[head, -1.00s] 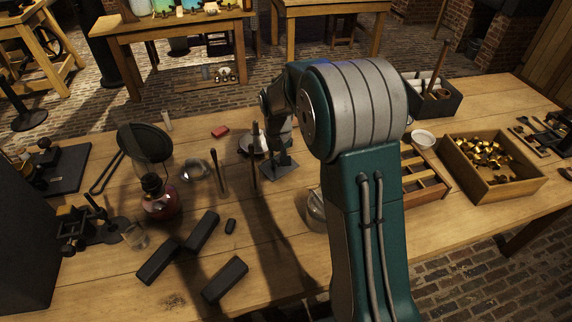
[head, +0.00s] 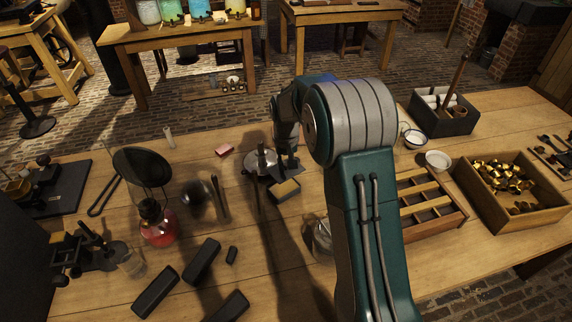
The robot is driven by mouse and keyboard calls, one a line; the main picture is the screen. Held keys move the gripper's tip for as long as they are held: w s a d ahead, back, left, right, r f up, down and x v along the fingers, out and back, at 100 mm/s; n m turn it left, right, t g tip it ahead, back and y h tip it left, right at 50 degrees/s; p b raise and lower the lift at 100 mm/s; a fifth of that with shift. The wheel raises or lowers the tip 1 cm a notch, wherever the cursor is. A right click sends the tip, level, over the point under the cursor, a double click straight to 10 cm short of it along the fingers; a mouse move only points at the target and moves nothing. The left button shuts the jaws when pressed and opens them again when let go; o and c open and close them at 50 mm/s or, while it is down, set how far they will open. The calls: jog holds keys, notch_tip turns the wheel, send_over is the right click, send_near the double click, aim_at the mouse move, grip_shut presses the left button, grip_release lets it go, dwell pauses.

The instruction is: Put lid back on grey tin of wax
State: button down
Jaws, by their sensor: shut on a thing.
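The grey tin of wax (head: 284,192) is a small dark box on the bench, open at the top, with tan wax showing inside. My gripper (head: 289,158) is just behind and above it, partly hidden by my own arm. It is shut on a dark flat piece, which looks like the lid (head: 291,167). The lid appears apart from the tin, off its back edge; its exact height is hard to tell.
A shiny metal dish (head: 261,160) stands close left of my gripper. A divided wooden tray (head: 430,205) and a box of brass parts (head: 512,190) lie right. A red-filled lamp (head: 157,225) and dark blocks (head: 202,261) lie left.

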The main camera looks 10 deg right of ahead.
aim_at(284, 187)
jog(key=shift+s+a+f, duration=0.1)
jog(key=shift+a+f, duration=0.25)
jog(key=shift+f, duration=0.3)
jog(key=shift+a+f, duration=0.35)
jog(key=shift+f, duration=0.25)
jog(key=shift+d+f, duration=0.25)
jog(key=shift+f, duration=0.45)
jog(key=shift+d+f, duration=0.2)
jog(key=shift+f, duration=0.9)
jog(key=shift+a+f, duration=0.1)
jog(key=shift+a, duration=0.2)
jog(key=shift+d, duration=0.15)
jog(key=shift+f, duration=0.1)
jog(key=c, duration=0.5)
grip_release()
